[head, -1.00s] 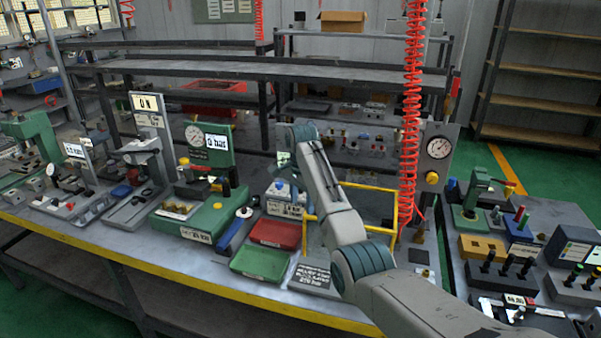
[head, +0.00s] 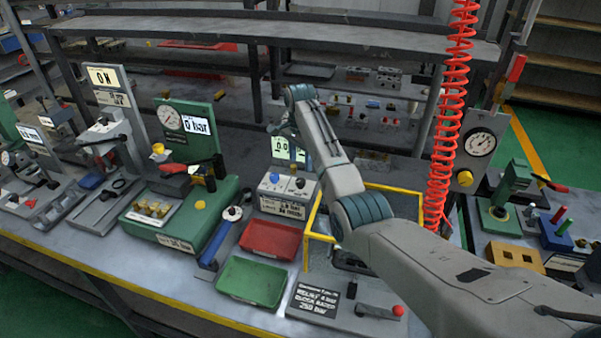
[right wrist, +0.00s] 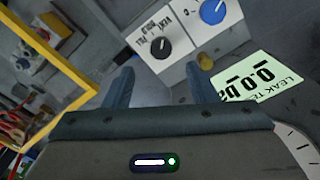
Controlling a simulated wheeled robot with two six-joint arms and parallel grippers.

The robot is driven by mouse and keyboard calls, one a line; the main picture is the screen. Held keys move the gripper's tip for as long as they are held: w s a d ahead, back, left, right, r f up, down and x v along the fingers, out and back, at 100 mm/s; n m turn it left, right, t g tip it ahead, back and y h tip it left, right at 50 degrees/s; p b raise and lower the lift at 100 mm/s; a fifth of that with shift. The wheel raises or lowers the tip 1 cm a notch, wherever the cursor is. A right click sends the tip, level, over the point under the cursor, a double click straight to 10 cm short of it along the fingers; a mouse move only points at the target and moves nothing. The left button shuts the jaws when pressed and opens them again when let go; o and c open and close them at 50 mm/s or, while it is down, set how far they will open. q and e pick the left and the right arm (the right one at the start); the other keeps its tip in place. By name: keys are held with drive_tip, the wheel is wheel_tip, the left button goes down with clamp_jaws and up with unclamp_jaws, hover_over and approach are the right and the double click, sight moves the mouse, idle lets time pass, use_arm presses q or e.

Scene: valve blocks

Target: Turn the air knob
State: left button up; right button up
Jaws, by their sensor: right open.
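The leak tester box (head: 282,206) stands at mid-bench with a blue knob (head: 274,178) and a black knob (head: 300,183). In the right wrist view, the blue knob (right wrist: 213,11) sits at the top and the black knob (right wrist: 158,46), with lettering beside it, is nearer. No "air" label is readable, so I cannot tell which knob is meant. A yellow knob (head: 465,178) sits below a round gauge at right. My right gripper (right wrist: 158,82) is open and empty, apart from the knobs, with its fingers pointing toward the black knob's side of the box. My left gripper is out of view.
A lit display (head: 290,150) reading 0.0 stands behind the box. A yellow frame (head: 321,237), a red tray (head: 270,240) and a green tray (head: 252,281) are close by. A red coiled hose (head: 449,120) hangs right of my arm. A green gauge stand (head: 190,131) is at left.

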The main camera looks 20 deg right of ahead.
sight(301, 180)
wheel_tip(301, 180, down, 7)
drive_tip(key=shift+w+r+p, duration=0.1)
drive_tip(key=shift+w+p, duration=0.05)
drive_tip(key=shift+p, duration=0.5)
drive_tip(key=shift+f, duration=0.4)
drive_tip(key=c, duration=1)
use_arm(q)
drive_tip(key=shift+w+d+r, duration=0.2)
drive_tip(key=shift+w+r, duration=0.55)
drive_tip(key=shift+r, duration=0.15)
